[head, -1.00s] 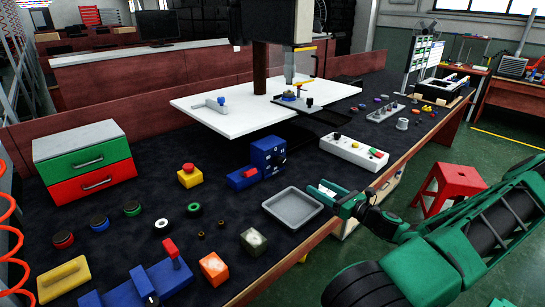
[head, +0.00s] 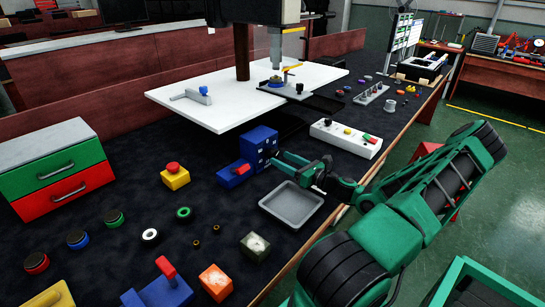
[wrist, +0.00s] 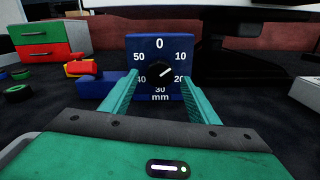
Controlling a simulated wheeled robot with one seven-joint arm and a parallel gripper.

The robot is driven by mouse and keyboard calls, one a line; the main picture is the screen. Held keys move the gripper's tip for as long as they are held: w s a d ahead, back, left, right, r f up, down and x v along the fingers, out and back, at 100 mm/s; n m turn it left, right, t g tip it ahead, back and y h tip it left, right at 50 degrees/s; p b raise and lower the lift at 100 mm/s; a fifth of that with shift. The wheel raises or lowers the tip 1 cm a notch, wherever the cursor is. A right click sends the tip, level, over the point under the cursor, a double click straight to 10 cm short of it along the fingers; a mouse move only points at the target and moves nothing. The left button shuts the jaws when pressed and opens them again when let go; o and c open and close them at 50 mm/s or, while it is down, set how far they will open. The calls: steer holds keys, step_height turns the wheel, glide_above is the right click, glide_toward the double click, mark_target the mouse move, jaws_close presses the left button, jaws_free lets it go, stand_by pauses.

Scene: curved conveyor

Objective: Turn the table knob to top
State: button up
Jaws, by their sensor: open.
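The blue block (wrist: 136,46) with a dial marked 0 to 50 mm stands upright ahead in the wrist view. Its black knob (wrist: 158,74) has a white pointer aimed up and right, roughly toward the 10; the 0 is at the top. My gripper (wrist: 161,84) is open, with one green finger to each side of the knob; I cannot tell whether they touch it. In the head view, my gripper (head: 276,158) reaches the right side of the blue block (head: 257,139), and the knob is not clear there.
A grey tray (head: 291,204) lies just below my gripper. A white control box (head: 346,138) stands to the right. A yellow box with a red button (head: 174,177) and a green-and-red drawer unit (head: 57,166) are on the left. A white plate (head: 240,97) stands behind.

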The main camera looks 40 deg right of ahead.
mark_target(276, 156)
steer(key=shift+w+a, duration=0.15)
steer(key=shift+w, duration=1.05)
steer(key=shift+w+a, duration=0.15)
steer(key=shift+w, duration=1)
steer(key=c, duration=1)
